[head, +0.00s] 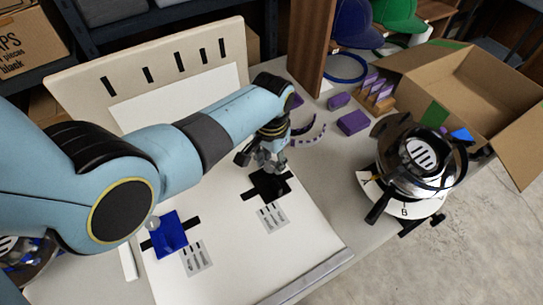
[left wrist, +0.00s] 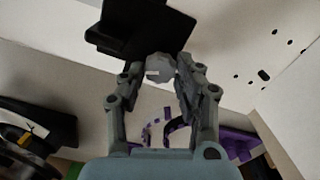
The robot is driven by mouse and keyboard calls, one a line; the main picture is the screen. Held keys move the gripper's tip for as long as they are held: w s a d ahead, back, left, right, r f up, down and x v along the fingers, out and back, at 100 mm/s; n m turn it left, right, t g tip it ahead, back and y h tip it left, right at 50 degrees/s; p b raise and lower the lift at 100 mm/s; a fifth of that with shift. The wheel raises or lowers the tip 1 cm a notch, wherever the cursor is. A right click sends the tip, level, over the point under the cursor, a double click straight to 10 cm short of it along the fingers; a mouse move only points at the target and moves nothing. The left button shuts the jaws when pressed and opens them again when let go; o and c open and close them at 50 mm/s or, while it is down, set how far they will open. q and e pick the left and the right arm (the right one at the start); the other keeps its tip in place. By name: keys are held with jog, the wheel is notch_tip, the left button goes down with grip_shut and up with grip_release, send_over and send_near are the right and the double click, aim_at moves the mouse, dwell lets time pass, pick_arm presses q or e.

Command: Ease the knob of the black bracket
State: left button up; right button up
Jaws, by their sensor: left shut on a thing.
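The black bracket (head: 270,186) stands on the white sheet, crossed by a black strip, in the head view. It also shows at the top of the left wrist view (left wrist: 145,24). Its grey faceted knob (left wrist: 158,68) sits between the fingers of my left gripper (left wrist: 157,84) and just below the bracket. In the head view my left gripper (head: 271,155) points down at the bracket from above and hides the knob in part. The left gripper is shut on the knob. My right gripper is in neither view.
A blue bracket (head: 170,236) stands front left on the sheet. Grey printed cards (head: 271,217) lie near both brackets. Purple blocks (head: 354,123), a chrome round device (head: 428,150) and an open cardboard box (head: 420,72) are to the right. A slotted board (head: 150,60) stands behind.

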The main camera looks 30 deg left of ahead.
pick_arm(q)
jog(key=n+p, duration=0.1)
jog(key=n, duration=0.2)
jog(key=shift+r+n, duration=0.1)
jog(key=shift+n, duration=0.3)
jog(key=n+p, duration=0.1)
jog(key=n, duration=0.2)
jog(key=shift+a+n, duration=0.15)
jog(key=shift+n, duration=0.15)
jog(key=n+p, duration=0.1)
jog(key=n, duration=0.3)
jog(key=shift+n, duration=0.3)
jog(key=shift+n+p, duration=0.3)
jog(key=shift+n, duration=0.2)
jog(key=o, duration=1.1)
jog(key=shift+o, duration=0.2)
